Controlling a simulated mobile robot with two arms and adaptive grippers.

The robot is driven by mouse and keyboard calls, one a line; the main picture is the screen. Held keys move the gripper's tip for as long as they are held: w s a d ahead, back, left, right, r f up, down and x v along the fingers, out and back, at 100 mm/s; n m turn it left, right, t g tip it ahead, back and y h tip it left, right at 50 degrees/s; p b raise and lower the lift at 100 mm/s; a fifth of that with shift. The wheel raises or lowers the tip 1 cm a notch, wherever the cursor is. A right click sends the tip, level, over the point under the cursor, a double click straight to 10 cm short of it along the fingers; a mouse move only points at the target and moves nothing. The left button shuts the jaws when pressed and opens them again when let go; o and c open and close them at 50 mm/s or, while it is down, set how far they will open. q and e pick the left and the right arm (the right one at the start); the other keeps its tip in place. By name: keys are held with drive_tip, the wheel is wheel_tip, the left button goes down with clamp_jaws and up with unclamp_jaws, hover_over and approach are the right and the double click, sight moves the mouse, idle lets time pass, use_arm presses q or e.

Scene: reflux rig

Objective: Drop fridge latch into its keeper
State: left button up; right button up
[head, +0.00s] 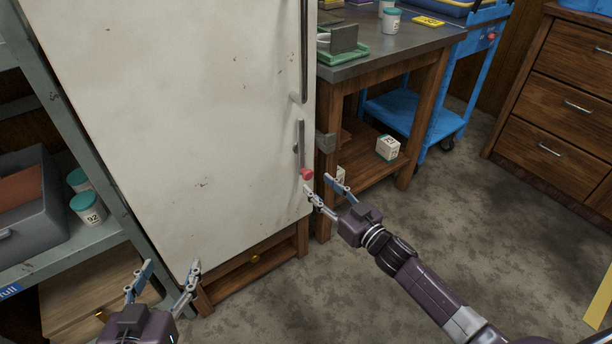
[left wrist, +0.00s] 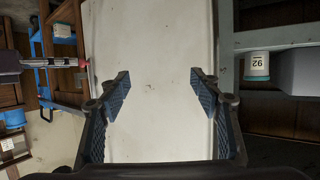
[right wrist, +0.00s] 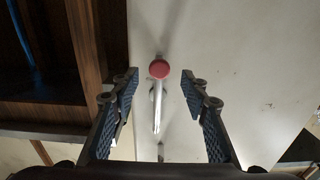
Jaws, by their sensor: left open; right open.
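The fridge latch is a thin grey bar (head: 301,143) with a red knob (head: 306,174) at its lower end, hanging nearly upright near the door's right edge. A grey block (head: 325,143), perhaps the keeper, sits just right of that edge. My right gripper (head: 318,184) is open and empty beside the knob. In the right wrist view the red knob (right wrist: 159,69) shows between the open fingertips, with no visible contact; the bar (right wrist: 157,112) runs behind it. My left gripper (head: 171,268) is open and empty, low in front of the white fridge door (head: 215,110).
A long door handle (head: 304,50) is above the latch. A wooden bench (head: 385,60) with a lower shelf stands right of the fridge, a blue cart (head: 415,112) behind it. A grey shelf rack (head: 75,245) is on the left.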

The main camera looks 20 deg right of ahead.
sight(309, 177)
drive_tip(key=b+x, duration=0.1)
drive_tip(key=x, duration=0.5)
drive_tip(key=shift+f, duration=0.1)
use_arm(q)
wheel_tip(309, 177, up, 10)
drive_tip(key=w+d+t+h, duration=0.1)
drive_tip(key=w+t, duration=0.1)
drive_tip(key=t, duration=0.3)
drive_tip(key=shift+d+f+h+b, duration=0.15)
drive_tip(key=shift+d+h+b, duration=0.15)
drive_tip(key=shift+d+b, duration=0.1)
use_arm(e)
drive_tip(key=shift+w+a, duration=0.1)
drive_tip(key=shift+w, duration=0.25)
drive_tip(key=shift+c, duration=0.3)
clamp_jaws()
